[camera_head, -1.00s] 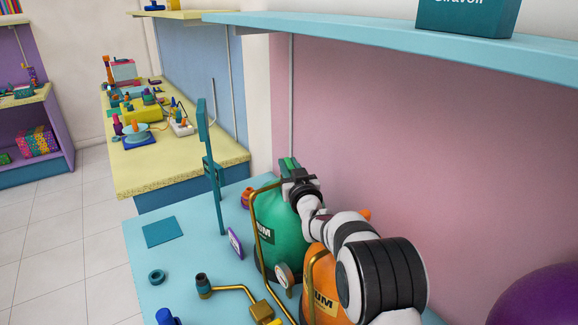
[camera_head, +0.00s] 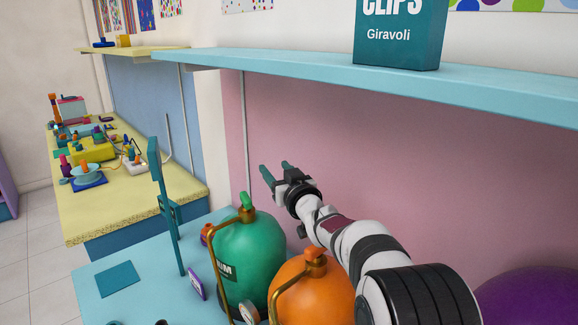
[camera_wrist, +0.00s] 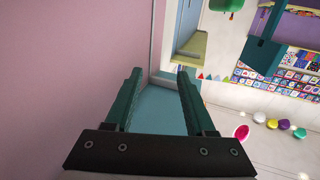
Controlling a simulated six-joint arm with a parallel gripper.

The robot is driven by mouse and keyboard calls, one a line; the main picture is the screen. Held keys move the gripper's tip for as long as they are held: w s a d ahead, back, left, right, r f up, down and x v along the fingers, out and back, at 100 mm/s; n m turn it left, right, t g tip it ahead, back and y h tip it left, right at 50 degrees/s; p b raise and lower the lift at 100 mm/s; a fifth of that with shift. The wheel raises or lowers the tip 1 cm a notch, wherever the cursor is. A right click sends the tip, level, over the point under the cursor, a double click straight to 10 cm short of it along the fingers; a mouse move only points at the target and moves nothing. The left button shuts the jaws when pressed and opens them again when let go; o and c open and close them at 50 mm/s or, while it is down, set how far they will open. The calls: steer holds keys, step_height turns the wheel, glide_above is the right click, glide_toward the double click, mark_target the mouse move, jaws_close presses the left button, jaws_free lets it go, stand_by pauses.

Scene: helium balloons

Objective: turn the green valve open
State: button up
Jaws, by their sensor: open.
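The green valve (camera_head: 246,200) is a small green handle standing up on the brass fitting at the top of the green helium tank (camera_head: 262,245). The tank stands on the light blue bench. My gripper (camera_head: 274,168) is up and to the right of the valve in the head view, apart from it. Its two dark green fingers are spread and empty. They also show spread in the wrist view (camera_wrist: 158,72), with nothing between them. I do not make out the valve in the wrist view.
An orange tank (camera_head: 300,285) with an orange valve (camera_head: 316,256) stands right of the green one, under my arm. A teal upright stand (camera_head: 168,210) is at the left. A light blue shelf (camera_head: 300,66) with a teal box (camera_head: 400,35) runs above. A purple rounded object (camera_head: 535,300) is at lower right.

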steer(key=d, duration=0.1)
steer(key=d+r, duration=0.2)
steer(key=shift+s+d, duration=0.25)
steer(key=shift+s, duration=0.1)
steer(key=g+h, duration=0.2)
steer(key=g, duration=0.2)
glide_toward(246, 197)
steer(key=x, duration=0.9)
steer(key=shift+x, duration=0.85)
jaws_close()
